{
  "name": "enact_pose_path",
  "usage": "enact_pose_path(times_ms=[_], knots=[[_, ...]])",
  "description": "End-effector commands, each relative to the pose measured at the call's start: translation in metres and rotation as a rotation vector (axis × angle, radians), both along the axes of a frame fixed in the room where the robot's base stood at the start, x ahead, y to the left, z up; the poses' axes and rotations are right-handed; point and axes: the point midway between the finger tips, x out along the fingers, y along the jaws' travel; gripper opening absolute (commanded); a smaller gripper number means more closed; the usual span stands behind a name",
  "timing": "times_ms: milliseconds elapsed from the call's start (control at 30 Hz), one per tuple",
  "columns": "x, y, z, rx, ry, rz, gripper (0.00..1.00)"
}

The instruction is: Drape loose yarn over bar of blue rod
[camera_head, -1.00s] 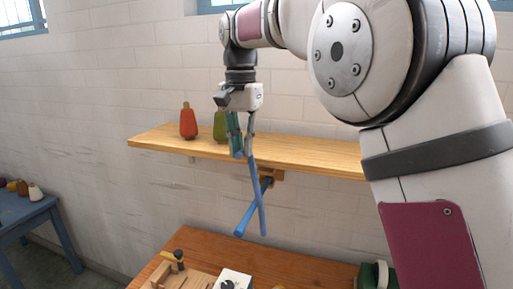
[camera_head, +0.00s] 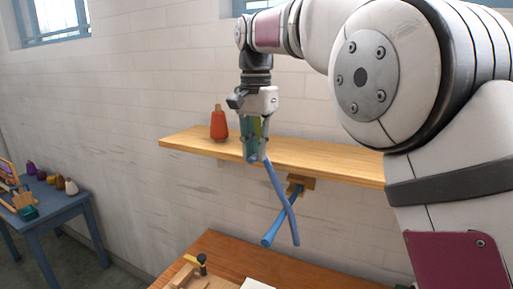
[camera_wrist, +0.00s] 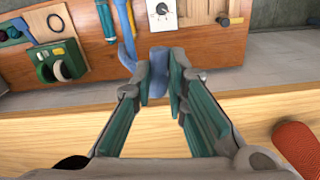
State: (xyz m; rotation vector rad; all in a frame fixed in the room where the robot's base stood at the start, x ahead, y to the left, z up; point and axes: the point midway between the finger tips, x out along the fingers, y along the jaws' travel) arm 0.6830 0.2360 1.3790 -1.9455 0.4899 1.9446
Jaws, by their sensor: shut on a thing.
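My gripper (camera_head: 254,159) is shut on the loose yarn, a blue strand (camera_head: 277,185), in front of the shelf edge. The strand hangs from the fingertips and slants down to the right. The blue rod (camera_head: 274,232) sticks out from a wooden block under the shelf and points down-left in the head view. Strand and rod cross there; I cannot tell whether they touch. In the wrist view the held yarn (camera_wrist: 158,74) is between the fingertips of my gripper (camera_wrist: 160,84). A blue length runs up beside it, and I cannot tell yarn from rod there.
A wooden bench (camera_head: 215,246) below holds a green device (camera_wrist: 60,64) and a white box with a dial (camera_wrist: 164,12). A blue table (camera_head: 62,205) stands left.

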Motion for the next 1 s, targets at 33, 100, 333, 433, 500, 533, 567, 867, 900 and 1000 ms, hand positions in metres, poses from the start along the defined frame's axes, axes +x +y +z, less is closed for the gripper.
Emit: enact_pose_path(times_ms=[33, 100, 333, 433, 500, 533, 567, 867, 900, 1000], knots=[[-0.001, 0.000, -0.003, -0.001, 0.003, 0.000, 0.01], [-0.001, 0.001, -0.009, -0.002, 0.003, 0.000, 0.01], [0.000, 0.005, -0.036, -0.002, 0.003, 0.000, 0.01], [0.001, 0.007, -0.049, -0.001, 0.004, 0.000, 0.01], [0.002, 0.008, -0.058, -0.002, 0.003, 0.000, 0.01], [0.002, 0.009, -0.061, -0.001, 0.004, 0.000, 0.01], [0.003, 0.009, -0.065, -0.001, 0.003, 0.000, 0.01], [0.005, 0.013, -0.088, 0.000, 0.001, 0.000, 0.01], [0.005, 0.013, -0.090, 0.000, 0.001, 0.000, 0.01], [0.005, 0.014, -0.092, 0.000, 0.001, 0.000, 0.01]])
